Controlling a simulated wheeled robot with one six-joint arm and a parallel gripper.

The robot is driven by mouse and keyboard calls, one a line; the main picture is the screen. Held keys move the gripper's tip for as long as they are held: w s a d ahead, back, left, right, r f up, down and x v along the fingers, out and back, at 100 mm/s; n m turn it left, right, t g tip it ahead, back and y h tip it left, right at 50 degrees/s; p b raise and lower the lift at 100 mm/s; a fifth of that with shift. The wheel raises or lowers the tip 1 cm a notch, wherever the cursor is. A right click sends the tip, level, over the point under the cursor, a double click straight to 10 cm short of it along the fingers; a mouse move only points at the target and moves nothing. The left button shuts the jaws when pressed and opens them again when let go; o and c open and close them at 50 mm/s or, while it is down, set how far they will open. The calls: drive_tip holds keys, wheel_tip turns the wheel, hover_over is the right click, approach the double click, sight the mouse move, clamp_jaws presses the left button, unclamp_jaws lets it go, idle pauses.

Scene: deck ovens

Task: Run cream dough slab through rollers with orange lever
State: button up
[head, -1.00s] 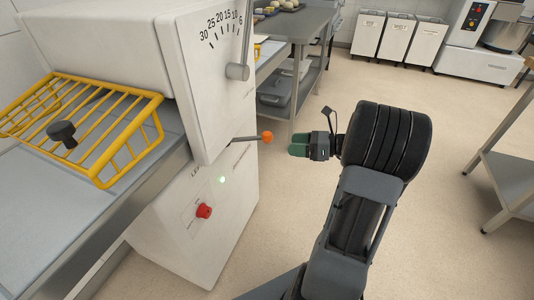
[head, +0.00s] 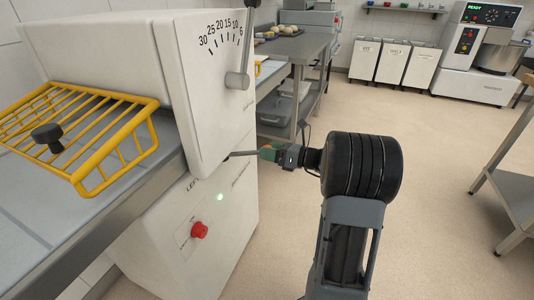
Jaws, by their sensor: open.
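The white dough sheeter (head: 100,55) stands at the left with a numbered scale and a grey thickness lever (head: 238,80). The orange lever (head: 259,152) is a thin metal rod sticking out to the right from its front, with an orange knob. No cream dough slab shows in view.
A yellow wire guard (head: 75,130) with a black knob lies over the sheeter's bed. A steel table (head: 295,48) stands behind. Open floor (head: 420,140) lies to the right.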

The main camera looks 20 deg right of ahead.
drive_tip(key=shift+w+a, duration=0.4)
drive_tip(key=shift+a, duration=0.05)
